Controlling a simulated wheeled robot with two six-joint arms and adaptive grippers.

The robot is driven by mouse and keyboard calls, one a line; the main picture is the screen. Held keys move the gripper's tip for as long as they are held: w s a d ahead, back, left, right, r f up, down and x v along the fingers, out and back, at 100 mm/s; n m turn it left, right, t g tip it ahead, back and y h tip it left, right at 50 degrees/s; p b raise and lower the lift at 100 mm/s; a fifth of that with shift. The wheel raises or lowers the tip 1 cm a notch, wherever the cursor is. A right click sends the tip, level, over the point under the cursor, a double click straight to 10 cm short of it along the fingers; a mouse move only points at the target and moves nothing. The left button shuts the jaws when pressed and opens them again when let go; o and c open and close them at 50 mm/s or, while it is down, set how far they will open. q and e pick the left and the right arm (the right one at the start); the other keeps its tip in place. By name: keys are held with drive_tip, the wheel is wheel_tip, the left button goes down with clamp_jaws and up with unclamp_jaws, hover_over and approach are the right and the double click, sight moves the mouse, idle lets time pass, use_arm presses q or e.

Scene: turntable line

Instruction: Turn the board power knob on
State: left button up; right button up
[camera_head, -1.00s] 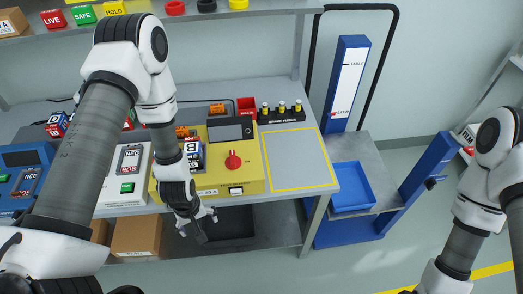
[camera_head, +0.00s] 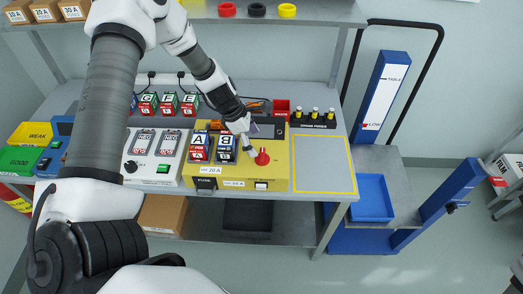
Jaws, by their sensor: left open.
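The yellow test board (camera_head: 278,176) sits on the grey bench and carries a red knob (camera_head: 262,158) on its face. The pointing direction of the knob is too small to tell. My left arm comes in from the upper left over the bench. My left gripper (camera_head: 249,141) is open, its fingers pointing down just to the upper left of the knob. One fingertip is very close to the knob; I cannot tell whether it touches. The gripper hides part of the board's dark display (camera_head: 268,130). My right gripper is not in view.
Blocks marked A (camera_head: 199,148) and B (camera_head: 226,148) stand on the board's left part. A white unit (camera_head: 158,157) is left of the board. A yellow-outlined area (camera_head: 322,165) to the right is clear. A fuse rack (camera_head: 313,124) stands behind it, and a blue tray (camera_head: 371,199) is farther right.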

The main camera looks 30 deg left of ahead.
sight(262, 154)
use_arm(q)
drive_tip(key=b+x, duration=0.2)
drive_tip(key=x, duration=0.3)
drive_tip(key=shift+w+f, duration=0.15)
drive_tip(key=shift+f, duration=0.25)
drive_tip(key=shift+w+f, duration=0.15)
drive_tip(key=shift+f, duration=0.2)
drive_tip(key=shift+d+r, duration=0.1)
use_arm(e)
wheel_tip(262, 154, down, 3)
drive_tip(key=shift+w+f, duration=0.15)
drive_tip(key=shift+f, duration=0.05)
use_arm(q)
drive_tip(key=c, duration=1.1)
